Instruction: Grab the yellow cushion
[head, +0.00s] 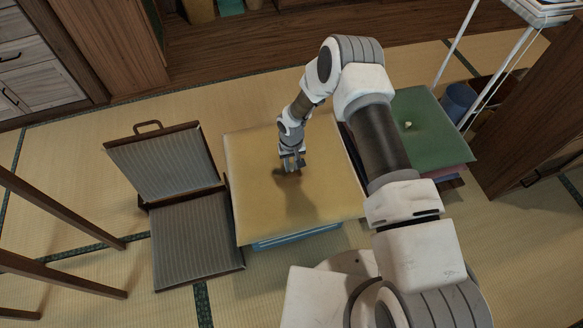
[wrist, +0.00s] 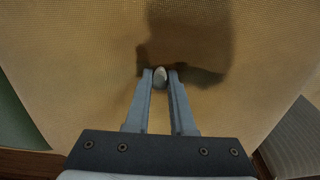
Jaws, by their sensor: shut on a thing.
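The yellow cushion (head: 252,180) lies flat in the middle of the head view, on top of a blue layer (head: 295,238) that shows at its front edge. It also fills most of the wrist view (wrist: 75,70). My gripper (head: 291,168) reaches down to the middle of the cushion's top. In the wrist view, my gripper's fingertips (wrist: 160,74) are close together on a small pale rounded knob (wrist: 160,79) at the cushion's centre. The knob's lower part is partly hidden between the fingers.
A folding seat with grey striped pads (head: 195,240) stands close on the left. A green cushion (head: 430,140) with a pale knob tops a stack on the right. A white rack (head: 447,50) and blue bin (head: 459,103) stand behind it. Wooden legs (head: 60,215) are at left.

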